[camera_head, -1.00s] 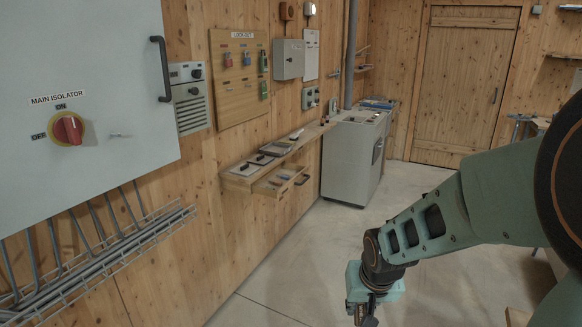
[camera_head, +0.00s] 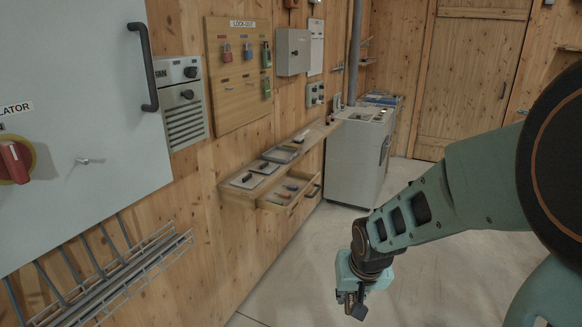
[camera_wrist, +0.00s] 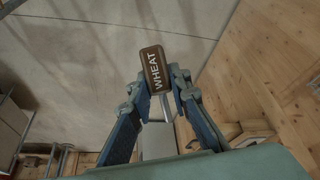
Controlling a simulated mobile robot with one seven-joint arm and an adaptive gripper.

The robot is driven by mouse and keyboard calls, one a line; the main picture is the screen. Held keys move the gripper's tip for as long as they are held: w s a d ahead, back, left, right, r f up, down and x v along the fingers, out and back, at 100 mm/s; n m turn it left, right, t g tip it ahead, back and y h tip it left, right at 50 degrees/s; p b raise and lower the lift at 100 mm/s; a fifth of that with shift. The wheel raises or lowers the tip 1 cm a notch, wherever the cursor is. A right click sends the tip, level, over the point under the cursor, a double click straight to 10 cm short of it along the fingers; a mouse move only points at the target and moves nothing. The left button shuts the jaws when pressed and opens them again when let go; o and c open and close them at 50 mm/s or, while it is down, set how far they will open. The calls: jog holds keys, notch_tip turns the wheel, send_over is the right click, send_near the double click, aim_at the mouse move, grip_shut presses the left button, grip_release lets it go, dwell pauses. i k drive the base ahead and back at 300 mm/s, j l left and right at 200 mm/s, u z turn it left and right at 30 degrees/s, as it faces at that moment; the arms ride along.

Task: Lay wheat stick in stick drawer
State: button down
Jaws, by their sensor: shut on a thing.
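In the head view my gripper (camera_head: 354,300) hangs low over the floor, right of and apart from the shelf; the stick cannot be made out there. The stick drawer (camera_head: 272,206) is a wooden drawer pulled open under the wall shelf. A few small sticks, one orange, lie inside it, and a dark handle sits on its front.
The wooden wall shelf (camera_head: 232,192) holds shallow trays with dark items. A grey cabinet (camera_head: 352,165) stands beyond it. A lock-out board (camera_head: 228,120) and a large grey panel (camera_head: 80,210) hang on the wall. The floor between the drawer and my arm is clear.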

aim_at(295, 181)
jog(key=i+z, duration=0.4)
jog(key=i, duration=0.5)
jog(key=i+l+u, duration=0.15)
jog(key=i+u, duration=0.15)
jog(key=i+l+u, duration=0.55)
jog(key=u, duration=0.15)
jog(key=i+l+u, duration=0.25)
jog(key=u, duration=0.15)
jog(key=i+l+u, duration=0.15)
jog(key=l+u, duration=0.25)
jog(key=i+l+u, duration=0.1)
jog(key=l+u, duration=0.25)
jog(key=l, duration=0.25)
jog(key=l+u, duration=0.3)
jog(key=l, duration=0.35)
jog(key=i+l, duration=0.15)
jog(key=i, duration=0.15)
jog(key=i+l, duration=0.15)
jog(key=i, duration=0.1)
